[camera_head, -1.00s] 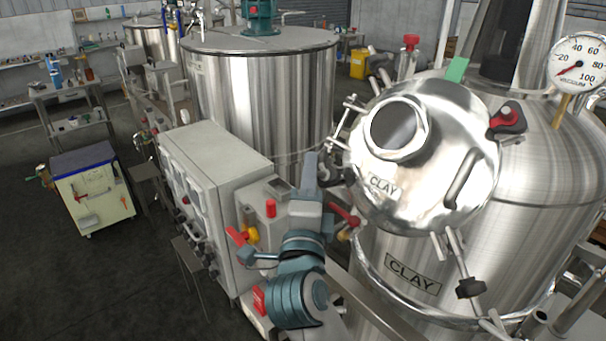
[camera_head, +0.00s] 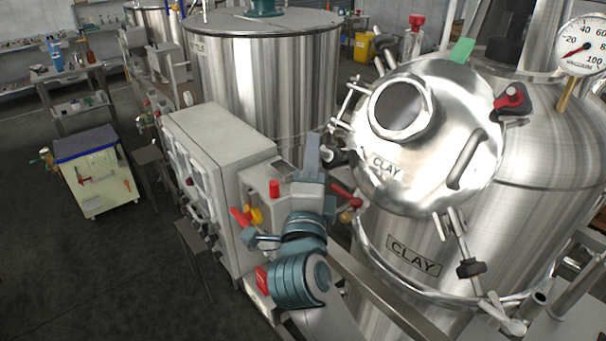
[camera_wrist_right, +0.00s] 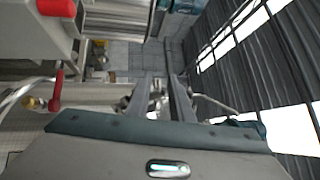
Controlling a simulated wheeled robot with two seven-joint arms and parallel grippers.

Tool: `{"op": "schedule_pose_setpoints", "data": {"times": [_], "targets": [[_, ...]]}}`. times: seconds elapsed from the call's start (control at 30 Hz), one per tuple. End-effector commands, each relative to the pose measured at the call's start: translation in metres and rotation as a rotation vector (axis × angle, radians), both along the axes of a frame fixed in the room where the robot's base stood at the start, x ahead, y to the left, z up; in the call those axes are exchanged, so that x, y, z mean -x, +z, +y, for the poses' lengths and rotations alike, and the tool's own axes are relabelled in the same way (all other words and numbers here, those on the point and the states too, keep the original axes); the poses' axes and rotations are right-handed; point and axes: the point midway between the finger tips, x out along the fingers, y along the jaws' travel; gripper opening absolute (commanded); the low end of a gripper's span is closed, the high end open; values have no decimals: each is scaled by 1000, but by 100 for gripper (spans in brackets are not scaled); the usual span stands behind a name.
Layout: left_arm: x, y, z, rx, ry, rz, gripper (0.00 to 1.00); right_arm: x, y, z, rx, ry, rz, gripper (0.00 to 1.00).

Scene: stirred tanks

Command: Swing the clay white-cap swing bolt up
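The clay tank (camera_head: 490,230) stands at the right of the head view, with its round steel lid (camera_head: 455,110) tilted toward me. A swing bolt with a pale and dark knob (camera_head: 333,156) shows at the lid's left side; I take it as the white-cap one, though its cap is small. My right gripper (camera_head: 312,150) points up just left of this knob. In the right wrist view its two fingers (camera_wrist_right: 163,92) are apart, with metal fittings visible between and beyond them. I cannot tell whether they touch the bolt. My left gripper is out of view.
A red-cap swing bolt (camera_head: 512,98) is at the lid's right, and a black-knob one (camera_head: 470,268) hangs at its lower edge. A grey control cabinet (camera_head: 215,140) stands left of my right arm. A red-handled valve (camera_head: 345,195) is close to the gripper.

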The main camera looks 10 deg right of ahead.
Motion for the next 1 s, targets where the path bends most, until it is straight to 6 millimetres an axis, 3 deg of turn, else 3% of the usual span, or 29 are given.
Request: {"op": "schedule_pose_setpoints", "data": {"times": [0.03, 0.37, 0.57, 0.8, 1.0], "targets": [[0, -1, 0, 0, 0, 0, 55, 1, -5, -11, 2, -31, 13, 27], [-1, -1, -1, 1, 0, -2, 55, 33, -14, 0, 1, -25, 13, 27], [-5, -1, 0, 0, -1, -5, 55, 69, -21, 15, 3, -15, 11, 27], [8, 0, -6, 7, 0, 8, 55, 114, -30, 32, 4, -5, 7, 27], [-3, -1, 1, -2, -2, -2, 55, 145, -37, 44, 8, -1, 5, 27]]}}
